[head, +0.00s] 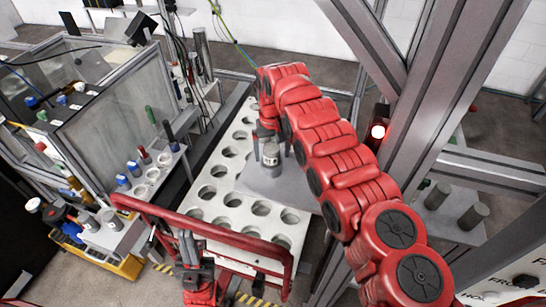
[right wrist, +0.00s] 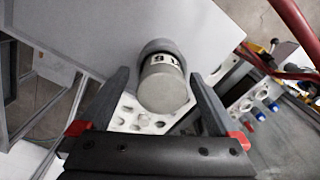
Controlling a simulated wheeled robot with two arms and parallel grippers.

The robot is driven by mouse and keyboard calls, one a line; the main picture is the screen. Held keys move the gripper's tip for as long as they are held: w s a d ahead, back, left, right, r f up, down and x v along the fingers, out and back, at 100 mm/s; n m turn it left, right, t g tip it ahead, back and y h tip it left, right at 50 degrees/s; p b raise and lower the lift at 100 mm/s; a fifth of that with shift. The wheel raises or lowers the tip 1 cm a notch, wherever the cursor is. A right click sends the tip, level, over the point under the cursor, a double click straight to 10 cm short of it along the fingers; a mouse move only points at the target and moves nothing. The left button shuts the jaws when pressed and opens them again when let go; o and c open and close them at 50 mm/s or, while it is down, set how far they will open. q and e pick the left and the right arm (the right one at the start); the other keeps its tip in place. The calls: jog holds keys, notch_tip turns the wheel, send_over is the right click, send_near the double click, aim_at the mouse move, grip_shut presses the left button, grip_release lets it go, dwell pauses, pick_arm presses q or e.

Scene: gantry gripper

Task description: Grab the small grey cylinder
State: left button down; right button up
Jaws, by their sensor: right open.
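The small grey cylinder (head: 270,156) has a pale label and stands on a flat grey plate (head: 275,188) in the head view. In the right wrist view the cylinder (right wrist: 163,85) shows its round end, with part of the label lit. My right gripper (right wrist: 158,80) is open, with one finger on each side of the cylinder in that picture; I cannot tell whether either touches it. In the head view my right arm partly hides this gripper. My left gripper (head: 188,243) is low in the head view, well apart from the cylinder; its jaw opening is unclear.
A white rack (head: 195,195) with round holes lies beside and under the plate. A red rail (head: 215,232) crosses in front. Metal gantry posts (head: 440,70) stand at right, with two more grey cylinders (head: 437,195) beyond. A clear-walled box (head: 110,125) stands at left.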

jog(key=shift+a, duration=0.15)
jog(key=c, duration=0.4)
jog(key=shift+r, duration=0.1)
grip_shut()
